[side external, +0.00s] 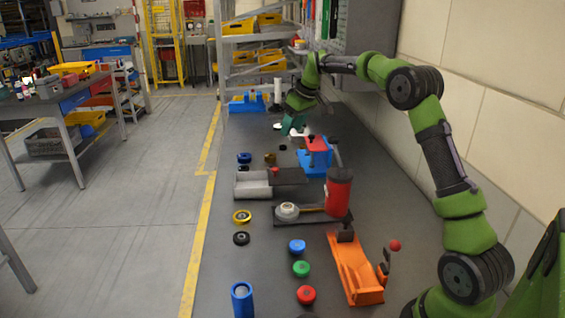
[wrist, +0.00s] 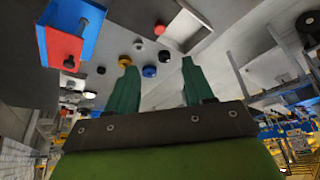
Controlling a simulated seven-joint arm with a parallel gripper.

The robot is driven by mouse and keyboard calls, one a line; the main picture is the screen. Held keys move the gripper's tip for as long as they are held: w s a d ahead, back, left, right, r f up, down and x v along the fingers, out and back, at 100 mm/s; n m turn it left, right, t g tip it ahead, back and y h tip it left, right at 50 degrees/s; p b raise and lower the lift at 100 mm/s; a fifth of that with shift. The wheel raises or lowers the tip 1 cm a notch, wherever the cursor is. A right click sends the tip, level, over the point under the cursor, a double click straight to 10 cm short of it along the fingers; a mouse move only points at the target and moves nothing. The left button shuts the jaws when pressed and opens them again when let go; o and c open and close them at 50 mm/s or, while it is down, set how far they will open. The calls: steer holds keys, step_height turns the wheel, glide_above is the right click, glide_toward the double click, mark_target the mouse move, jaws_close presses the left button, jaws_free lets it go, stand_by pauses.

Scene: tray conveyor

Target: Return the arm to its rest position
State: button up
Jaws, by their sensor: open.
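My gripper (side external: 293,125) is at the far end of the grey bench (side external: 378,200) in the side external view, above the bench top. In the wrist view my gripper (wrist: 157,85) shows two green fingers spread apart with nothing held between them. The green arm reaches from the lower right over the bench to the far end. Small white and black pieces (side external: 298,133) lie near the fingers in the side external view; whether the fingers touch any of them cannot be told.
A blue and red fixture (side external: 316,160) stands just nearer than the gripper. A grey tray (side external: 252,187), a red cylinder (side external: 339,188) and an orange fixture (side external: 356,268) stand nearer. Colored round pieces (side external: 301,269) lie along the bench. A wall (side external: 490,100) borders the right.

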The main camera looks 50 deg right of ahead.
steer(key=s+a+r+m+t+y, duration=0.1)
steer(key=s+a+m, duration=0.1)
steer(key=s+a, duration=1)
steer(key=s+a+r+m+t+y, duration=0.1)
steer(key=s+a+m, duration=0.1)
steer(key=s+a, duration=1.1)
steer(key=s, duration=0.5)
steer(key=shift+s+a+t, duration=0.25)
steer(key=shift+t, duration=0.05)
